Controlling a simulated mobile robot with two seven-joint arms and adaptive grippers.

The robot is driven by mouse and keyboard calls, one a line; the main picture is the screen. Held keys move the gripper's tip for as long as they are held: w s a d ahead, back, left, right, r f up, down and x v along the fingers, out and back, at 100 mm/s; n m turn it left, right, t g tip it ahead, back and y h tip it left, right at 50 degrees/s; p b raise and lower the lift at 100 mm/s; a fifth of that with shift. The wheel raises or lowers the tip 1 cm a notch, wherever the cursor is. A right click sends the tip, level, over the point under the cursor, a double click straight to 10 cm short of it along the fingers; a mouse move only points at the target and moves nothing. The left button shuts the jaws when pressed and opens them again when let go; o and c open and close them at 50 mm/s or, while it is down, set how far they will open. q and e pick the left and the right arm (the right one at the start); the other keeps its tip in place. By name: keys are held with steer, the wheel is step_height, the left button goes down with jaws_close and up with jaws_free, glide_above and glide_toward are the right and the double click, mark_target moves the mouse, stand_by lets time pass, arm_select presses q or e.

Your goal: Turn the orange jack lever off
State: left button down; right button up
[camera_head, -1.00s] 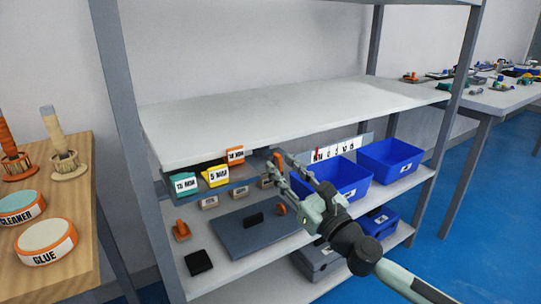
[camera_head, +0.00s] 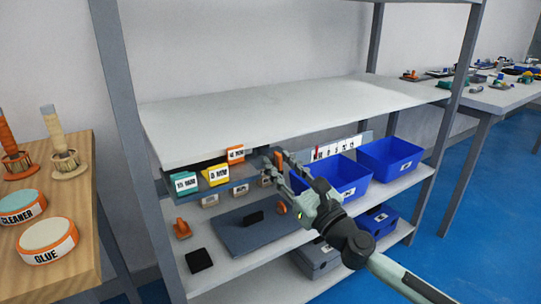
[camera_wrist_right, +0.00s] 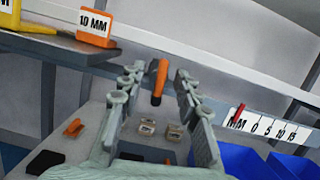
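The orange lever (camera_head: 277,158) stands near the right end of the small raised shelf in the head view, close to my right gripper's fingertips. In the right wrist view the orange lever (camera_wrist_right: 159,78) appears upright and slightly tilted, framed between the two fingers. My right gripper (camera_head: 273,158) is open, with its fingers spread; both fingers also show in the right wrist view (camera_wrist_right: 157,72). No contact with the lever is clear, and its base is hard to make out. My left gripper is not in view.
Teal, yellow and orange labelled blocks (camera_head: 213,174) stand on the raised shelf at left; the orange one (camera_wrist_right: 95,28) reads 10 MM. Blue bins (camera_head: 390,160) stand at right. The wide shelf above (camera_head: 290,112) is empty. A dark plate (camera_head: 240,235) lies below.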

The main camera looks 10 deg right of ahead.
steer(key=shift+w+a, duration=0.2)
steer(key=shift+w, duration=0.3)
steer(key=shift+c, duration=0.6)
steer(key=c, duration=0.5)
steer(key=shift+r+n+y+p, duration=0.1)
steer(key=shift+n+y+p, duration=0.35)
steer(key=shift+n, duration=0.85)
